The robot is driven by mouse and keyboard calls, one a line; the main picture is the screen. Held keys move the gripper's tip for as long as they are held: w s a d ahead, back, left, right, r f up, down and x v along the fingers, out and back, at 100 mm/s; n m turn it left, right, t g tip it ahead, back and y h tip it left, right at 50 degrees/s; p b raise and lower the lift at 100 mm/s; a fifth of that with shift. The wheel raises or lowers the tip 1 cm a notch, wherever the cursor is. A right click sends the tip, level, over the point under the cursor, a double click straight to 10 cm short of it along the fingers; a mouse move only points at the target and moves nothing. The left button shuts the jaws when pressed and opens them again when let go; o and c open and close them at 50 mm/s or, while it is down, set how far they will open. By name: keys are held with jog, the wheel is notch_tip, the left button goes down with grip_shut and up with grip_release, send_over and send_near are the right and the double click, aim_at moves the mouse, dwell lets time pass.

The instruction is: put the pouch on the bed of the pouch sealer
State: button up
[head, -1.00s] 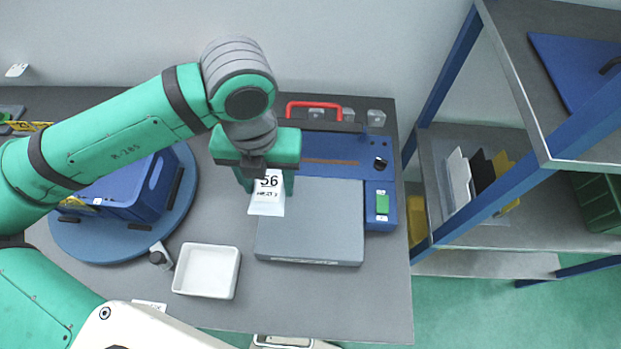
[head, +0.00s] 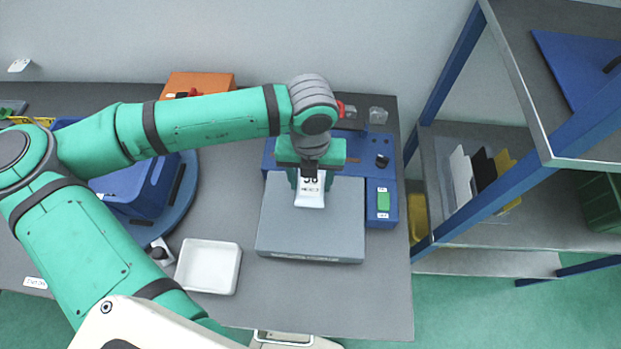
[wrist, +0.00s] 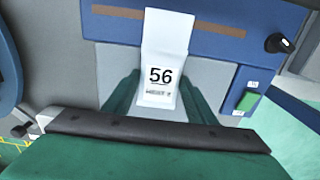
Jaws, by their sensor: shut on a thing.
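The white pouch (head: 310,194), printed 56, is held in my gripper (head: 311,177) over the grey bed (head: 283,225) of the blue pouch sealer (head: 379,182). My gripper is shut on the pouch. In the wrist view the pouch (wrist: 163,75) lies between the green fingers, with its far end overlapping the sealer's blue part (wrist: 215,38). I cannot tell whether the pouch touches the bed. The sealer's green switch (head: 383,201) and black knob (head: 382,160) are at its right. My arm hides part of the sealer's back.
A white tray (head: 208,266) stands left of the sealer. A blue bin (head: 128,192) sits on a round blue turntable (head: 187,190) farther left. An orange box (head: 200,82) is at the back. A shelf rack (head: 440,130) stands right of the table.

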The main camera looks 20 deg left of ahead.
aim_at(310, 184)
jog(key=shift+f, duration=0.25)
jog(key=o, duration=1.1)
jog(key=shift+r, duration=0.1)
notch_tip(310, 184, up, 12)
dwell(0.4)
